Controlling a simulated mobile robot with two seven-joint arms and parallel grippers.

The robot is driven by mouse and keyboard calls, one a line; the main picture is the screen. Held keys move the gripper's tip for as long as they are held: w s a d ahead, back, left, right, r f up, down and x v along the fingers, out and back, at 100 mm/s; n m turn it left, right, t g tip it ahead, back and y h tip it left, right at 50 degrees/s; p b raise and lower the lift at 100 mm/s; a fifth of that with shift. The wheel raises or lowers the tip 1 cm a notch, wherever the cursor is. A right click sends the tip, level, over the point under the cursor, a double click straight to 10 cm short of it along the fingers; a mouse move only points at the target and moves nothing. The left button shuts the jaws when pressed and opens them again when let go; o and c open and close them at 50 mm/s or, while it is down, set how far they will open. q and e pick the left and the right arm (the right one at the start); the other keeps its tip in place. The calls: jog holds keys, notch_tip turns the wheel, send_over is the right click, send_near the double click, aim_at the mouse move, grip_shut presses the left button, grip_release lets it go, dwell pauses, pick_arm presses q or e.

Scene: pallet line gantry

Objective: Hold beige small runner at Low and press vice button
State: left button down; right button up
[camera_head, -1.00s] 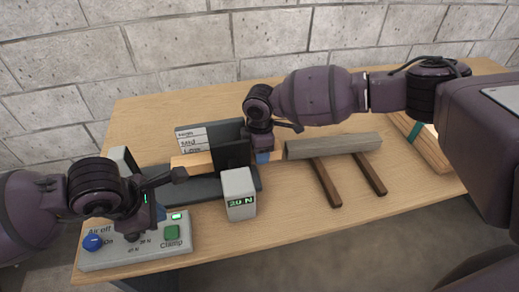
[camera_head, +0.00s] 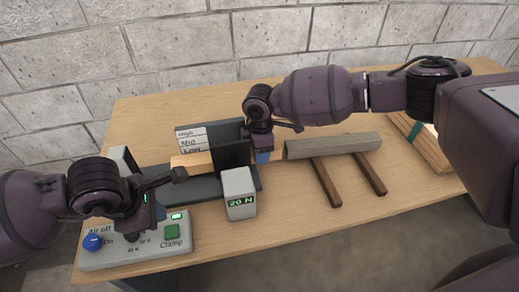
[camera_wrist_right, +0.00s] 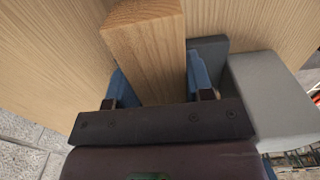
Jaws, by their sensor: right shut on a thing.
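The beige small runner (camera_head: 193,161) is a pale wooden strip at the dark vice, level with the High/Mid/Low label plate (camera_head: 190,138). My right gripper (camera_head: 262,157) is shut on it, beside the vice's dark upright plate (camera_head: 236,154). In the right wrist view the runner (camera_wrist_right: 146,48) lies between the blue fingers (camera_wrist_right: 155,85). The grey control box (camera_head: 100,262) carries a green Clamp button (camera_head: 172,232). My left gripper (camera_head: 146,205) is over the box, left of that button; its fingertips are mostly hidden, so its opening is unclear. The runner's exact height against Low is unclear.
A grey block (camera_head: 238,182) reading 20 N stands at the vice's front. The box has a blue knob (camera_head: 93,242) and a lit green display (camera_head: 176,216). A grey beam (camera_head: 333,146) with two dark wooden legs lies right; strapped boards (camera_head: 425,143) lie farther right.

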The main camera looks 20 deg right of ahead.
jog(key=shift+s+a+f, duration=0.1)
jog(key=shift+s+f, duration=0.1)
jog(key=shift+s, duration=0.05)
jog(key=o, duration=1.1)
jog(key=shift+r, duration=0.1)
jog(key=shift+o, duration=0.2)
jog(key=shift+w+r, duration=0.1)
